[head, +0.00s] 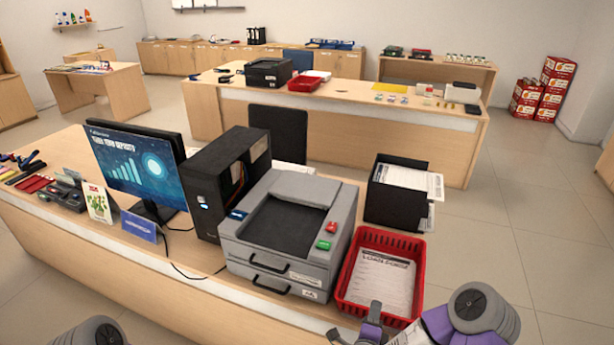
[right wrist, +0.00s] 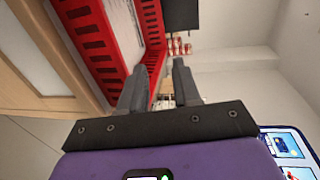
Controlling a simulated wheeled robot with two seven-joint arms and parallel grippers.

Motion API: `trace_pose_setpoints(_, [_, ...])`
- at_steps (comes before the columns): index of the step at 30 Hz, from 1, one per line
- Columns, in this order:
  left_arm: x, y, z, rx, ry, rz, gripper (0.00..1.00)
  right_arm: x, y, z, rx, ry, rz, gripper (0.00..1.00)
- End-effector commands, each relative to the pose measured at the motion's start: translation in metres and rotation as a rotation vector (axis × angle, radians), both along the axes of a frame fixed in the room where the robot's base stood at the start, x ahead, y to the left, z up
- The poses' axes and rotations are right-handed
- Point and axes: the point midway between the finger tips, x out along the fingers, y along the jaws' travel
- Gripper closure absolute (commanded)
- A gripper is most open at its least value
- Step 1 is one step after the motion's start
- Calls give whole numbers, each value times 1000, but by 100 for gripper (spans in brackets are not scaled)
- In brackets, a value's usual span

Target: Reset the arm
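My right gripper (head: 357,325) is at the bottom of the head view, by the near edge of a red basket. In the right wrist view its two fingers (right wrist: 159,88) stand apart with nothing seen held between them. The red basket (head: 346,294) sits at the right end of the front counter with a printed sheet (head: 383,283) lying in it. Its slotted red wall (right wrist: 95,45) fills the upper left of the right wrist view. Only a rounded grey part of my left arm shows at the lower left of the head view; the left gripper is out of view.
A grey machine (head: 290,235) with a green and a red button stands left of the basket. A black paper holder (head: 391,208) stands behind it. A black computer case (head: 205,185) and a monitor (head: 135,160) are further left. Floor is open to the right.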

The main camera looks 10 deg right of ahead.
Motion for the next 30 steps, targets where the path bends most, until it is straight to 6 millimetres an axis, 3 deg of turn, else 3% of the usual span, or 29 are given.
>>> trace_pose_setpoints(5, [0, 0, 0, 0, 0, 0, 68, 4, 24, -25, -27, 128, 130, 68])
trace_pose_setpoints(11, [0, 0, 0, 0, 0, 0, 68, -11, 92, -95, -138, 482, 547, 68])
trace_pose_setpoints(15, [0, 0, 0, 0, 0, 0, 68, -50, 136, -141, -238, 721, 893, 68])
trace_pose_setpoints(19, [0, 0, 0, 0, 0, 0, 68, -99, 162, -172, -328, 905, 1216, 68])
trace_pose_setpoints(24, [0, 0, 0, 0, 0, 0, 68, -156, 175, -190, -402, 1059, 1546, 68])
trace_pose_setpoints(30, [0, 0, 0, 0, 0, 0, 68, -185, 176, -195, -425, 1122, 1711, 68])
